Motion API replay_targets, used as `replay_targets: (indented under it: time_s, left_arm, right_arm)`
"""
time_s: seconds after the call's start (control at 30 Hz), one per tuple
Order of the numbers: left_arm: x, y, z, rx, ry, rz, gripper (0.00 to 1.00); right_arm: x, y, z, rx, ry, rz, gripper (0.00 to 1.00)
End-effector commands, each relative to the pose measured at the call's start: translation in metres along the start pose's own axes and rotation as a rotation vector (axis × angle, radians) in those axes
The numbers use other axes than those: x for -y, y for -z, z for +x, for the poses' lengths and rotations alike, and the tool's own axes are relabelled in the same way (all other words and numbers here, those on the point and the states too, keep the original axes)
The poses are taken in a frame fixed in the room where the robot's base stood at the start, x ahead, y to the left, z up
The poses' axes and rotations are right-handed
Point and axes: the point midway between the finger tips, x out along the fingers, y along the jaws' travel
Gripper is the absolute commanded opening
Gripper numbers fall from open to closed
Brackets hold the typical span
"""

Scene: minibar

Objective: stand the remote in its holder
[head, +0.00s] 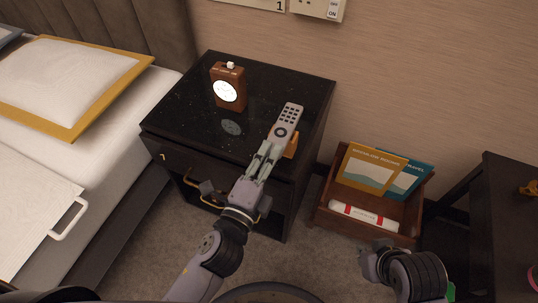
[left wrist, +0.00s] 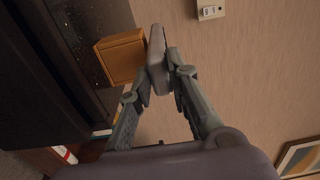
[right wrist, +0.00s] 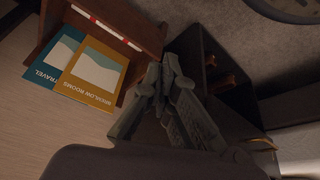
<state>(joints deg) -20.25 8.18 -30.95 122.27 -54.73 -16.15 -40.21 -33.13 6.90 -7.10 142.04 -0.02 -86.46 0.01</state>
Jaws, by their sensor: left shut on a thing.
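The grey remote (head: 288,119) with dark buttons is held by my left gripper (head: 265,157), which is shut on its lower end. It is tilted, buttons facing the head camera. The holder, an orange-brown wooden box (head: 292,147), is at the nightstand's right front edge, partly hidden behind the remote and fingers. In the left wrist view the remote (left wrist: 157,58) is beside the holder (left wrist: 120,56), outside it; I cannot tell whether they touch. The holder's opening is not clearly visible. My right gripper (right wrist: 160,70) is shut and empty, low near the rack.
The black nightstand (head: 180,111) carries a brown wooden clock (head: 228,88) with a lit face. A wooden rack (head: 322,219) with brochures and a rolled paper stands on the floor to the right. A bed (head: 95,165) is at left, a dark table (head: 500,215) at right.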

Motion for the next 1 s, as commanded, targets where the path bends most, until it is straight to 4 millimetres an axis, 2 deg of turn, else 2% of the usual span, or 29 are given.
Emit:
replay_targets:
  time_s: [0.8,0.83,1.0]
  left_arm:
    - [-0.006,0.000,0.000,0.000,0.001,0.000,0.00]
    - [-0.006,0.000,0.000,0.000,0.000,0.000,0.19]
    - [-0.006,0.000,0.000,0.000,0.000,0.000,0.30]
  right_arm:
    - [0.003,0.029,0.003,-0.119,0.005,-0.005,0.00]
    - [0.003,0.030,0.003,-0.124,0.005,-0.005,0.00]
    - [0.003,0.029,0.003,-0.122,0.007,-0.004,0.00]
